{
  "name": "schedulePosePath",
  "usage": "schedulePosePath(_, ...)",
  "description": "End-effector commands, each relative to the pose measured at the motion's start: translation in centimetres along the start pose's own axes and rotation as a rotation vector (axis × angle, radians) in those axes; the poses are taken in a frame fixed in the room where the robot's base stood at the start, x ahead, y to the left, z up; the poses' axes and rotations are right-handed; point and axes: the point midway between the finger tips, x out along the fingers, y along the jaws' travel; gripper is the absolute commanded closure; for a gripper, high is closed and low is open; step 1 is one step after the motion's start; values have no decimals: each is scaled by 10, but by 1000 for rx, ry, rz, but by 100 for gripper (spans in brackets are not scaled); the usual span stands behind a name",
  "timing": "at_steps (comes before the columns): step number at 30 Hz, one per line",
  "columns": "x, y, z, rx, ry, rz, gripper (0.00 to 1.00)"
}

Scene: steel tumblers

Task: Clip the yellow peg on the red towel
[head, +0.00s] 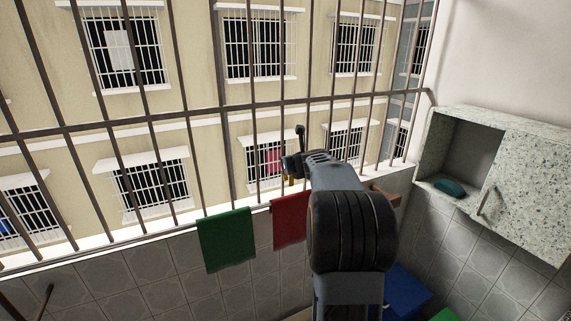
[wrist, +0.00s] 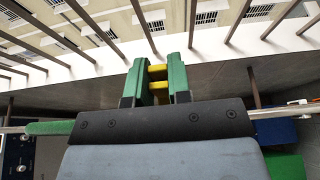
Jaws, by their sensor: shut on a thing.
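My gripper (wrist: 157,62) is shut on the yellow peg (wrist: 158,86), which sits between its two green fingers in the wrist view. In the head view my gripper (head: 291,167) is above the red towel (head: 289,220), near the window bars. The red towel hangs below the window sill, and my arm may cover its right part. It cannot be made out in the wrist view, where the gripper body blocks the middle of the rail. I cannot tell whether the peg touches the towel.
A green towel (head: 227,239) hangs left of the red one. Window bars (head: 150,118) stand behind. A rail (wrist: 285,112) runs across the wrist view. A speckled cabinet (head: 527,180) juts out at right, and a blue box (head: 405,291) is below.

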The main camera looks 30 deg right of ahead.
Motion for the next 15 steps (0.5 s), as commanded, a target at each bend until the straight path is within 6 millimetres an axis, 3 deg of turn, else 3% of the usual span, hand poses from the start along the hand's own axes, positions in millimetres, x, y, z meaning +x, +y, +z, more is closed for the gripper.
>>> schedulePosePath(13, -35, 0, -16, 1, -1, -1, 100)
schedulePosePath(15, -30, 0, -25, 1, 1, 0, 100)
